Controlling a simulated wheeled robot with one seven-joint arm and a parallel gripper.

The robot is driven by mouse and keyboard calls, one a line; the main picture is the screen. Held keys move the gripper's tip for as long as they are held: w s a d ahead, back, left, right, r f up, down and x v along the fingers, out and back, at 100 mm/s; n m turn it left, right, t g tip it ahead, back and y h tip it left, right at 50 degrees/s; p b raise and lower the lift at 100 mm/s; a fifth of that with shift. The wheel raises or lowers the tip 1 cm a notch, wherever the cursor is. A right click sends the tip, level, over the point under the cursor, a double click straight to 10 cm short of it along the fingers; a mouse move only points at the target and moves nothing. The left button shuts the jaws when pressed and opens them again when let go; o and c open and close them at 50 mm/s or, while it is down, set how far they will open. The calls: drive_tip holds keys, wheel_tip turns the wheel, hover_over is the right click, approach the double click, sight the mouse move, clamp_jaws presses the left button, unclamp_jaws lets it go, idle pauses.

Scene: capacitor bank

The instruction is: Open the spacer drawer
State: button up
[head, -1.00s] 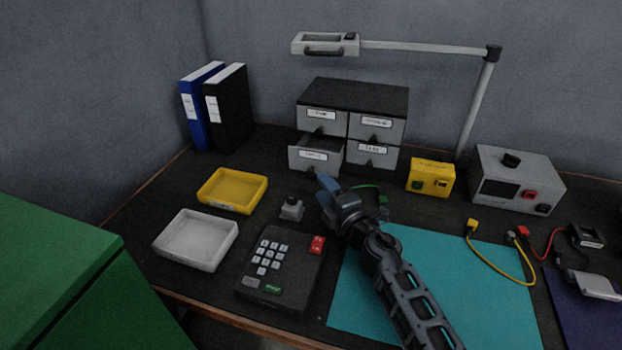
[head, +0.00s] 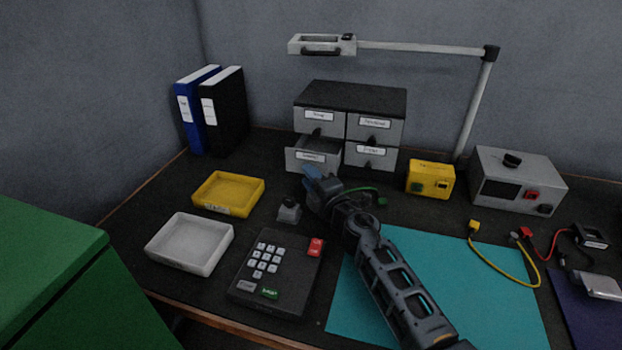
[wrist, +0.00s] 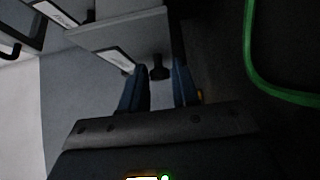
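A grey four-drawer cabinet (head: 354,95) with a black top stands at the back of the bench. Its lower left drawer (head: 312,161) is pulled partly out; the other drawers look shut. The labels are too blurred to tell surely which reads spacer. My gripper (head: 311,172) is just in front of the pulled-out drawer. In the wrist view, its blue fingers (wrist: 158,84) are apart, with a dark knob (wrist: 159,72) at their tips between them. Gaps show on both sides of the knob. A drawer front with a white label (wrist: 119,60) is beside it.
A small grey device (head: 289,210), a yellow tray (head: 228,208), a white tray (head: 160,257) and a keypad (head: 240,291) lie left of my arm. A green cable (head: 365,190) curves close to my gripper's right, and a yellow box (head: 431,180) stands further right.

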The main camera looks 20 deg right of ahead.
clamp_jaws()
drive_tip(key=shift+s+a, duration=0.1)
drive_tip(key=shift+s, duration=0.05)
drive_tip(key=shift+s+a+p, duration=0.45)
drive_tip(key=shift+s+a, duration=0.15)
drive_tip(key=shift+s, duration=0.2)
drive_tip(key=shift+s+a+p, duration=0.4)
drive_tip(key=shift+s+a, duration=0.15)
drive_tip(key=shift+s, duration=0.25)
drive_tip(key=shift+o, duration=1.9)
unclamp_jaws()
drive_tip(key=shift+r, duration=0.1)
